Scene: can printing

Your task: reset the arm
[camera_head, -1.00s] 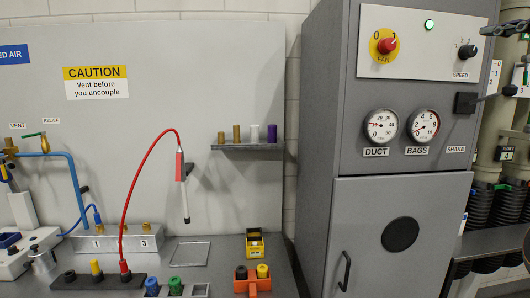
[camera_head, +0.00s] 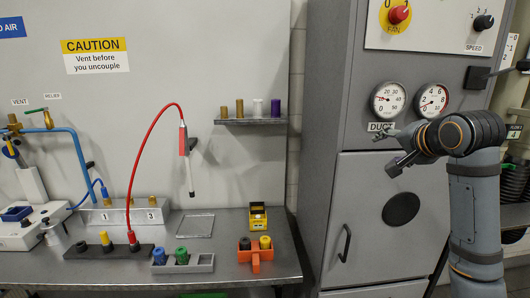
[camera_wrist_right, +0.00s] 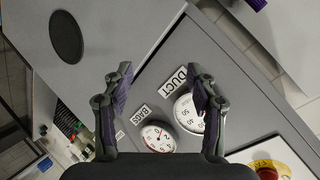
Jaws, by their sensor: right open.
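My right arm rises at the right of the head view. Its gripper (camera_head: 386,150) is in front of the grey cabinet, near the DUCT label, and points left. In the right wrist view the two fingers of this gripper (camera_wrist_right: 160,95) are spread apart with nothing between them. Beyond them are the cabinet front, the DUCT gauge (camera_wrist_right: 189,113) and the BAGS gauge (camera_wrist_right: 158,137). My left gripper does not show.
The grey cabinet (camera_head: 345,185) has a door with a handle (camera_head: 345,243) and a fan knob (camera_head: 398,14). On the bench (camera_head: 215,270) at left stand an orange holder (camera_head: 256,256), a grey holder (camera_head: 200,265) and a red hose (camera_head: 142,150). A shelf (camera_head: 250,121) holds several small spools.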

